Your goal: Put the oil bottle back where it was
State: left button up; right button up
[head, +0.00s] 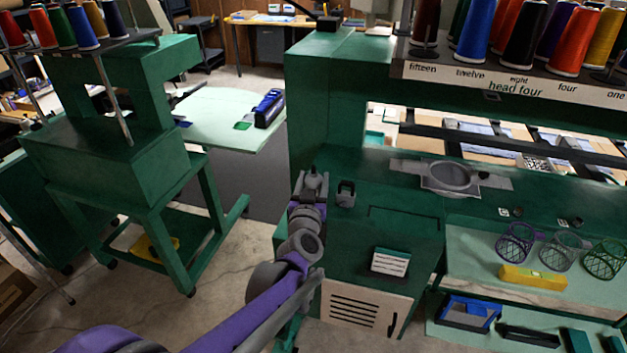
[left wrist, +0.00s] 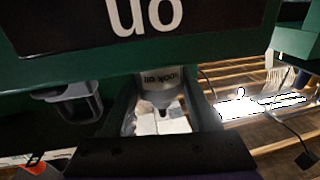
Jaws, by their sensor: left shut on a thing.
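My left gripper (head: 312,184) is shut on the oil bottle, at the left end of the green machine's front ledge. In the left wrist view the oil bottle (left wrist: 160,90) is a pale bottle with a dark tapered tip, held between the two fingers. Its "hook oil" label shows upside down in that view. In the head view I cannot make out the bottle at the gripper. A small grey bracket (head: 346,193) is on the machine just right of the gripper, and a grey bracket (left wrist: 75,103) also shows in the left wrist view. My right gripper is not in view.
The green machine (head: 400,215) fills the right, with thread cones (head: 525,40) above and a round grey hoop (head: 450,178) on its arm. Wire baskets and a yellow box (head: 533,277) stand lower right. Another green machine (head: 100,145) is at left, with floor between.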

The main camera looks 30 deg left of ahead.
pick_arm(q)
jog(key=shift+f, duration=0.2)
jog(key=o, duration=1.4)
jog(key=shift+r, duration=0.1)
